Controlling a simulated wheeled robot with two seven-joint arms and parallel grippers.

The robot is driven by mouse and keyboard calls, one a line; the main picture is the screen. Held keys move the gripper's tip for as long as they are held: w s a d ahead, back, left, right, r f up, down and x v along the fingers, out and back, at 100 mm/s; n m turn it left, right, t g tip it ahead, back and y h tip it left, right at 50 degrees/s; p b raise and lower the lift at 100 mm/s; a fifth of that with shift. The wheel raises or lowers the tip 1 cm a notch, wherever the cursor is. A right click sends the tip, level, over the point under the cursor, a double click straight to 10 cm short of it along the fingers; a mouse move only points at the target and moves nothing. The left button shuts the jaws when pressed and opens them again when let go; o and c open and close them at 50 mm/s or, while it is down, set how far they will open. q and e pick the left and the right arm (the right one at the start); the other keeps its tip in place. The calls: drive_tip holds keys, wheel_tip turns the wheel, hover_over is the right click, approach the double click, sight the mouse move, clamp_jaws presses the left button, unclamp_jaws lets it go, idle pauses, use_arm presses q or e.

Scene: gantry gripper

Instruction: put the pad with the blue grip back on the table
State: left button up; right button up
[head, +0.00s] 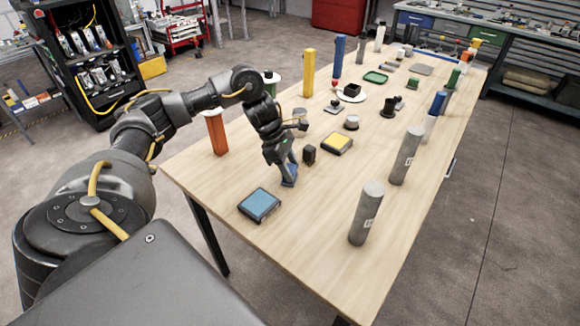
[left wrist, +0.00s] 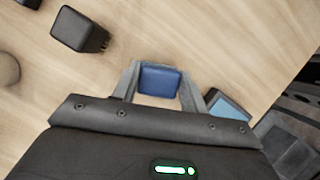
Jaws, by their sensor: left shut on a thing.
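My left gripper (head: 288,177) is shut on the blue grip of the pad (head: 289,182), low over the near part of the wooden table (head: 330,220). In the left wrist view the blue grip (left wrist: 160,80) sits between the two grey fingers (left wrist: 158,85). The rest of the pad is hidden below it. I cannot tell whether the pad touches the table. My right gripper is in neither view.
A blue-topped square block (head: 260,204) lies just left of the gripper. Grey cylinders (head: 366,213) (head: 406,155) stand at right. Bare table lies in front.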

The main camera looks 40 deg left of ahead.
use_arm(q)
drive_tip(key=o, duration=0.9)
drive_tip(key=shift+r, duration=0.1)
drive_tip(key=shift+a+r+p, duration=0.1)
drive_tip(key=shift+r+p, duration=0.1)
drive_tip(key=shift+p, duration=0.1)
drive_tip(key=p+v, duration=0.2)
drive_tip(key=v, duration=0.9)
drive_tip(key=shift+s+a+r, duration=0.15)
drive_tip(key=shift+r, duration=0.15)
